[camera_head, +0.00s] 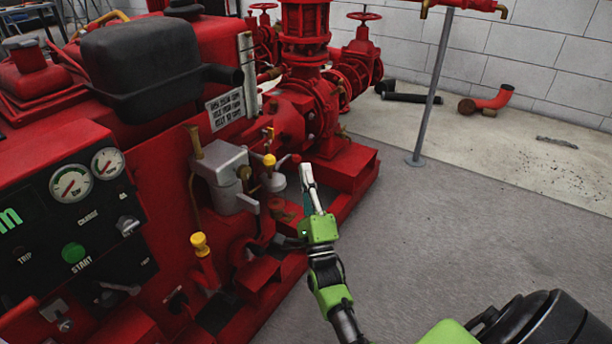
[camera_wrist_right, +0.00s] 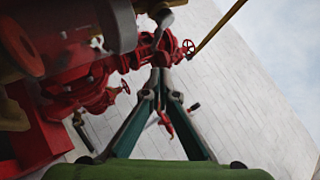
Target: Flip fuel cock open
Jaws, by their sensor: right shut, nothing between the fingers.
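The red pumpset (camera_head: 155,190) fills the left of the head view. A grey metal housing (camera_head: 222,172) is fixed to its side, with a yellow knob (camera_head: 269,160) and a small red ball knob (camera_head: 296,158) just right of it. I cannot tell for sure which of these fittings is the fuel cock. My right gripper (camera_head: 306,172) is shut and empty, its tips close beside the red ball knob; contact cannot be made out. In the right wrist view the fingers (camera_wrist_right: 160,76) meet at their tips, with blurred red pipework beyond. My left gripper is not in view.
A control panel (camera_head: 75,215) with gauges and a green start button is at the left. Another yellow-topped fitting (camera_head: 200,244) stands lower on the machine. A grey post (camera_head: 432,90) stands behind. The floor (camera_head: 480,220) to the right is open.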

